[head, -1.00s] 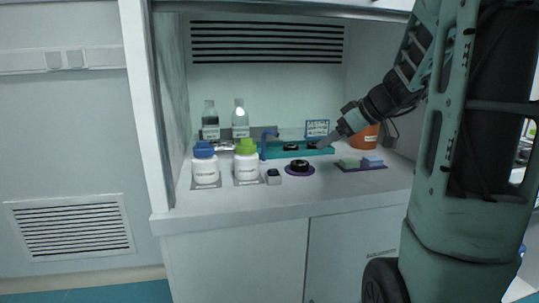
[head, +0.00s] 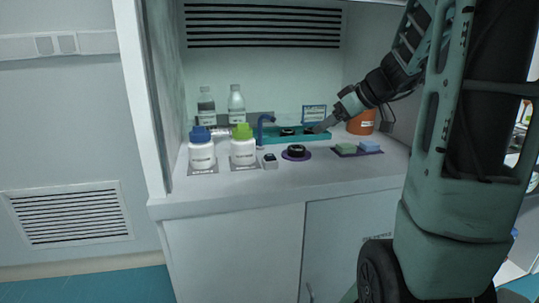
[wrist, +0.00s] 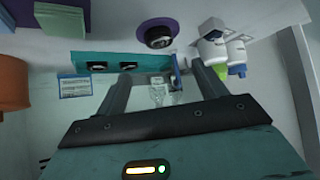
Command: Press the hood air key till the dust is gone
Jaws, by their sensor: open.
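A small grey block with a dark top (head: 270,160), which may be the air key, stands on the hood counter right of the green-capped bottle. It also shows in the wrist view (wrist: 213,27). A blue bent nozzle (head: 261,129) rises behind it, at the left end of a teal tray (head: 310,139). The tray holds black round parts (head: 287,132). Another black round part (head: 296,150) sits on a purple disc in front. I cannot make out any dust.
Blue-capped (head: 201,153) and green-capped (head: 243,150) bottles stand at left, with clear bottles (head: 237,105) behind. An orange container (head: 362,122), a small sign (head: 314,113) and green and blue blocks (head: 346,148) are at right. The front counter strip (head: 280,185) is clear.

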